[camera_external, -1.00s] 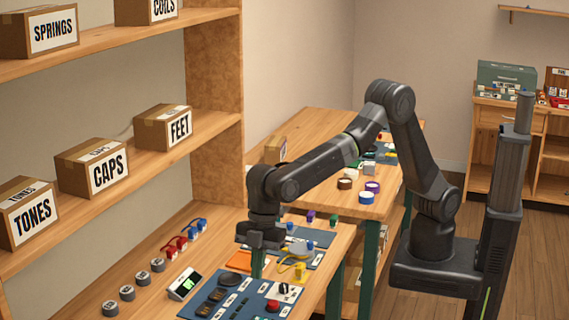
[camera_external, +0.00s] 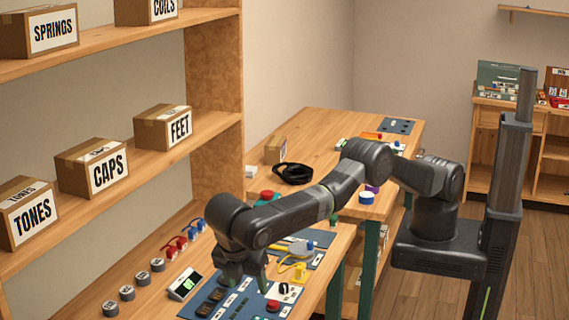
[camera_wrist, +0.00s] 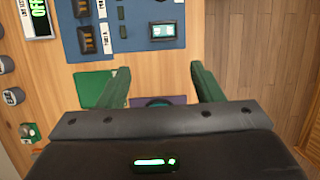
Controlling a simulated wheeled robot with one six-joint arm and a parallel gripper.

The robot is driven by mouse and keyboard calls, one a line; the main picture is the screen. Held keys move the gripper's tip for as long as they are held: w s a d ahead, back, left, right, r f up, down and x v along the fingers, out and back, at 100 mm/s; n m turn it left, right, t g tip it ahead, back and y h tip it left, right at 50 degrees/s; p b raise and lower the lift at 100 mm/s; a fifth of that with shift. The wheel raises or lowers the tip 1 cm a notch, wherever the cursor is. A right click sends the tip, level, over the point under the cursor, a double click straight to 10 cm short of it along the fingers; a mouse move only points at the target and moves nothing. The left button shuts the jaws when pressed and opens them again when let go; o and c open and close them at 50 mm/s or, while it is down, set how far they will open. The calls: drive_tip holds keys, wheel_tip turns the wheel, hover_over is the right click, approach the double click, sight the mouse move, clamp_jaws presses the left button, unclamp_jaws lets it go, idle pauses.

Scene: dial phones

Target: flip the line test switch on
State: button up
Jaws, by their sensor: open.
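A white unit with a green-lit display (camera_external: 184,284) stands on the bench left of the blue mat (camera_external: 238,312). It also shows at the upper left of the wrist view (camera_wrist: 36,16), with lettering too small to read surely beside it. I cannot make out the line test switch itself. A black-and-white part (camera_external: 284,289) and a red button (camera_external: 272,306) sit on the mat's right side. My gripper (camera_external: 244,276) hangs over the mat's back part. In the wrist view my gripper (camera_wrist: 160,70) has its green fingers wide apart, with nothing between them.
Black fuse-like blocks (camera_wrist: 86,42) and a small screen unit (camera_wrist: 163,31) sit on the mat. Grey round caps (camera_external: 127,292) stand at the bench's left. Red and blue clips (camera_external: 185,238) lie behind. A yellow cable (camera_external: 292,266) lies right of my gripper. A shelf (camera_external: 130,158) rises at left.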

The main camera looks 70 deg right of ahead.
sight(262, 319)
drive_tip(key=shift+h, duration=0.4)
drive_tip(key=x, duration=1.3)
drive_tip(key=shift+s+f, duration=0.4)
